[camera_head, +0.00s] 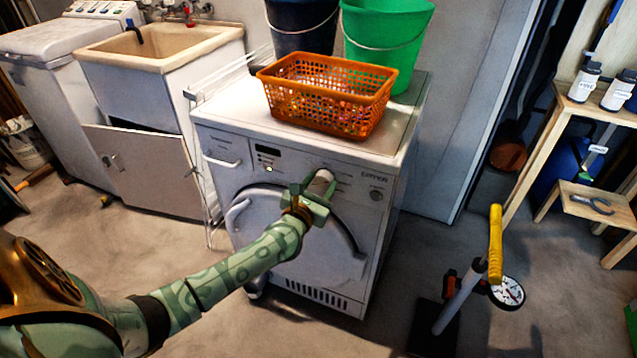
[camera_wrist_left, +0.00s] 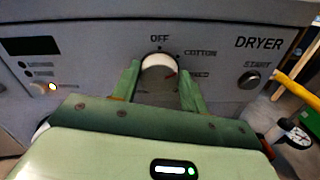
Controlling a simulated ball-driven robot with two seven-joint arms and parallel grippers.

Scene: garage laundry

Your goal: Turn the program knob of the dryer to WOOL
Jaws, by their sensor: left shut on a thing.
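The white dryer (camera_head: 290,250) stands in the middle of the head view. Its round white program knob (camera_wrist_left: 158,63) sits on the front panel and shows between my left gripper's fingers in the wrist view. A red mark on the knob faces right, towards a small label below COTTON that is too blurred to read. OFF is printed above the knob. WOOL is not readable; the lower dial is hidden by my gripper. My left gripper (camera_head: 312,195) is shut on the knob, one green finger (camera_wrist_left: 190,92) on each side. My right gripper is out of view.
The START button (camera_wrist_left: 249,80) is right of the knob, and a lit lamp (camera_wrist_left: 52,87) is at left. An orange basket (camera_head: 330,95) and two buckets stand on the dryer. A yellow-handled pump (camera_head: 495,245) stands on the floor at right.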

